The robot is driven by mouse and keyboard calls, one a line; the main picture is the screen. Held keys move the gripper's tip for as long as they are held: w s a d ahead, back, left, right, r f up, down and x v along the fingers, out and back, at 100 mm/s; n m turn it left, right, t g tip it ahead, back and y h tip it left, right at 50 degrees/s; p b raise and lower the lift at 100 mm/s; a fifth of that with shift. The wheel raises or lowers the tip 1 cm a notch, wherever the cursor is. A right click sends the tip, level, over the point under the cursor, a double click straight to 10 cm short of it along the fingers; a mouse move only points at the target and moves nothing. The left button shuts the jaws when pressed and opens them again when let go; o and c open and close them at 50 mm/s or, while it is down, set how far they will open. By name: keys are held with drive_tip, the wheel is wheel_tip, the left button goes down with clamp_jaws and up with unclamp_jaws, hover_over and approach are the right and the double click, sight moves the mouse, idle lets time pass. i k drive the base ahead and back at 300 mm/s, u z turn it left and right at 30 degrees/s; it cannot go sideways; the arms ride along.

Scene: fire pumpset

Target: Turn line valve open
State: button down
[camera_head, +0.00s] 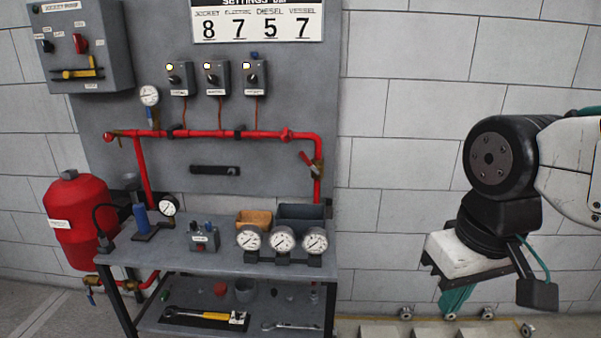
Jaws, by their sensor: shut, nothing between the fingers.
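A small valve with a red lever (307,160) and a brass body sits on the red vertical pipe at the right end of the panel. The lever slants up and to the left of the pipe. No readable label shows which valve is the line valve. My gripper (455,300) hangs low at the right, pointing down, well apart from the panel and the valve. Its teal fingers show below the white block; they look shut and empty, partly hidden by my wrist.
A grey bench (160,250) with three gauges (282,240), bins and a small box stands before the panel. A red tank (78,220) stands at left. Small fittings (450,316) lie low at right. Bare wall shows between panel and arm.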

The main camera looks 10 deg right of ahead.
sight(302, 153)
drive_tip(key=u, duration=0.05)
drive_tip(key=i, duration=1.05)
drive_tip(key=z, duration=0.5)
